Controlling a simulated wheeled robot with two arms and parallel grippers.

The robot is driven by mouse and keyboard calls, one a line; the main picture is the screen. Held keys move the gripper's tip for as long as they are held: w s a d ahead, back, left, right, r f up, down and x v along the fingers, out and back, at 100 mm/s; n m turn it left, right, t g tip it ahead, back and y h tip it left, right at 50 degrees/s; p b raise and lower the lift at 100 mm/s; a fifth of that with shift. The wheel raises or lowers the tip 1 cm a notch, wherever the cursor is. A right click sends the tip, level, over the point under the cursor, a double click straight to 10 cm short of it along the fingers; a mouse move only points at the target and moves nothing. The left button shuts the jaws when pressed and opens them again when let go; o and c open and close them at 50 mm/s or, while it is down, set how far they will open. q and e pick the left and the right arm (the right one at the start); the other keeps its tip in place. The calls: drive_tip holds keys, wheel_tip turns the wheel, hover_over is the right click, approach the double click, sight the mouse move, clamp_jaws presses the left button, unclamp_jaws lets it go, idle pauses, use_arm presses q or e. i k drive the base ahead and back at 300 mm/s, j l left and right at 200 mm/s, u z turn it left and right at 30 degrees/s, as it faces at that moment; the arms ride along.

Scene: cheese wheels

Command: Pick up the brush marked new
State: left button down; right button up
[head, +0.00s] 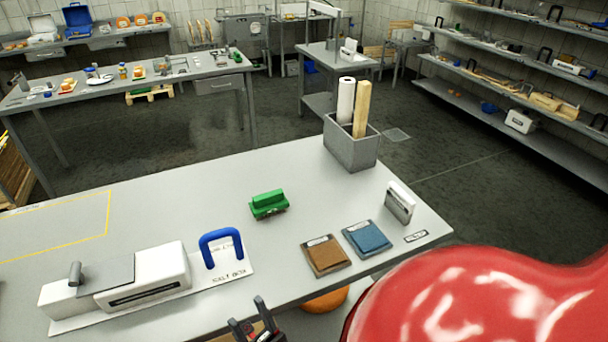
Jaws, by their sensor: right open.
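A green brush (268,203) with a raised grip and dark bristles underneath lies on the grey table (190,190), near its middle. I can read no mark "new" on it. My right gripper (248,311) is at the bottom edge of the head view, by the table's front edge. Its two dark fingers are apart with nothing between them. It is well short of the brush, which stands free. My left gripper is not in view.
A white salt box (148,276) with a blue handle (221,247) is at left. Brown (325,256) and blue (367,239) pads, a grey-white block (399,204) and a grey bin (350,148) with tall items are at right. The table around the brush is clear.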

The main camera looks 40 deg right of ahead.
sight(274, 200)
drive_tip(key=i+z, duration=0.1)
drive_tip(key=z, duration=0.3)
drive_tip(key=i+z, duration=0.1)
drive_tip(key=z, duration=0.65)
drive_tip(key=i+j, duration=0.05)
drive_tip(key=j, duration=0.05)
